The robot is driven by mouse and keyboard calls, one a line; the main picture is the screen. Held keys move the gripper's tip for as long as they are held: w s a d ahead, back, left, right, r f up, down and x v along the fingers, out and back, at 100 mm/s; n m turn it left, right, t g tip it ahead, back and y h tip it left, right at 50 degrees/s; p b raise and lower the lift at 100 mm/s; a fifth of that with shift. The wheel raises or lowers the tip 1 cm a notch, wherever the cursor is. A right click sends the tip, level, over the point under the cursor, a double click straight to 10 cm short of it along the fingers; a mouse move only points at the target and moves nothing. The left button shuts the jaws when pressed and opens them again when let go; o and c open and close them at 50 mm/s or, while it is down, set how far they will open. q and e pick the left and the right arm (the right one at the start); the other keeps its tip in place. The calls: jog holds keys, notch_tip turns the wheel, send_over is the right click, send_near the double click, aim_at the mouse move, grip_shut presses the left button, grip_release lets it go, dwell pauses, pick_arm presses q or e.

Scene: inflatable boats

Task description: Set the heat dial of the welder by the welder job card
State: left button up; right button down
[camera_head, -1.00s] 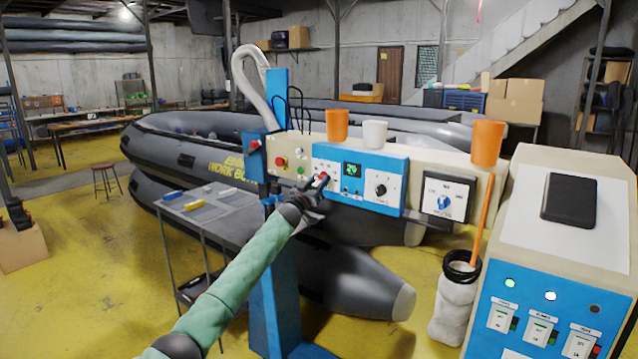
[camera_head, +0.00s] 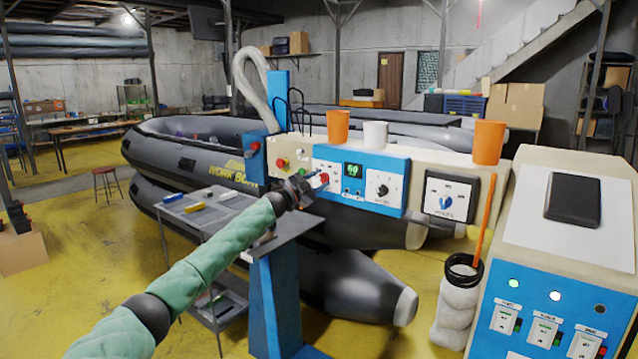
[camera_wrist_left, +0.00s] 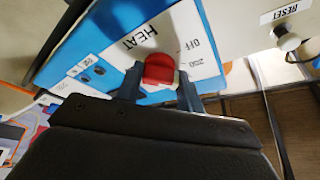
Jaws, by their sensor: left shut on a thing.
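The blue and cream welder panel (camera_head: 402,152) stands in the middle of the head view. Its heat dial is a red knob on a white plate, and it shows large in the left wrist view (camera_wrist_left: 159,69), beside the words HEAT and OFF. My left gripper (camera_head: 316,182) is at the panel's left part, its two fingers on either side of the red knob and shut on it. A small green display (camera_head: 353,170) lights up right of the gripper; its digits are hard to read. I cannot make out a welder job card. My right gripper is not in view.
Orange cups (camera_head: 338,125) and a white cup (camera_head: 375,134) stand on the panel's top. A black dial box (camera_head: 450,195) is at its right. A cream and blue cabinet (camera_head: 545,290) fills the right front. A grey table (camera_head: 210,215) stands left of the blue post.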

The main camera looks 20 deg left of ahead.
pick_arm(q)
jog(key=m+g, duration=0.2)
jog(key=m, duration=0.3)
jog(key=shift+r, duration=0.1)
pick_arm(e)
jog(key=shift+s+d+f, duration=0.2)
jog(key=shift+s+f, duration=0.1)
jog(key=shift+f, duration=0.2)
pick_arm(q)
jog(key=shift+m, duration=0.3)
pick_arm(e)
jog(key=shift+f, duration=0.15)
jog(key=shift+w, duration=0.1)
pick_arm(q)
jog(key=o, duration=1)
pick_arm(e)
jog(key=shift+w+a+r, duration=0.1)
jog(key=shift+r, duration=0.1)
